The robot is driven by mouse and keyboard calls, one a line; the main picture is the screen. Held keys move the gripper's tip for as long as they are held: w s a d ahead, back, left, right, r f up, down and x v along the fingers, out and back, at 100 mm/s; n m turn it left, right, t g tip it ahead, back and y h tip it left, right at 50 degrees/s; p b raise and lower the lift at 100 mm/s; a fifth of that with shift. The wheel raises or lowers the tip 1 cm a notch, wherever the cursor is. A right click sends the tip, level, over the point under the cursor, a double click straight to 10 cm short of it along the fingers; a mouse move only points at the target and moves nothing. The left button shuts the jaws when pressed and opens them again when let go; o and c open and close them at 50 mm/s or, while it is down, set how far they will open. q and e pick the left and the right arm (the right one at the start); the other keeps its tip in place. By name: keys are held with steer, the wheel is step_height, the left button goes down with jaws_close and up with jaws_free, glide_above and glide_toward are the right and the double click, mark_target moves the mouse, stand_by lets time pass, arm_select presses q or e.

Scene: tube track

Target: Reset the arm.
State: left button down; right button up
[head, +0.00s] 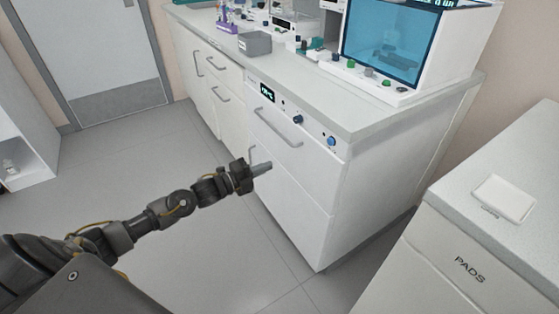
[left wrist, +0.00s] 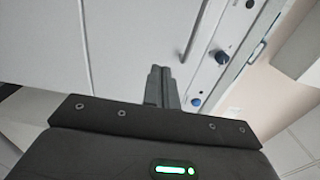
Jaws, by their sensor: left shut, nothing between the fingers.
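My left arm comes in from the lower left in the head view and reaches toward the white lab counter (head: 290,188). My left gripper (head: 262,168) is shut and empty, in front of the counter's drawer fronts and below the bar handle (head: 278,128). I cannot tell whether the fingertips touch the panel. My right gripper shows in neither view.
The countertop holds a grey box (head: 255,43), a blue-windowed cabinet (head: 385,40) and small lab items. A white cabinet marked PADS (head: 468,268) stands at the right with a white pad on top. A door (head: 88,45) is at the back left. The grey floor (head: 110,170) is clear.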

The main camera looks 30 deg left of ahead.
arm_select(q)
steer(key=shift+v, duration=1.65)
steer(key=shift+r, duration=0.1)
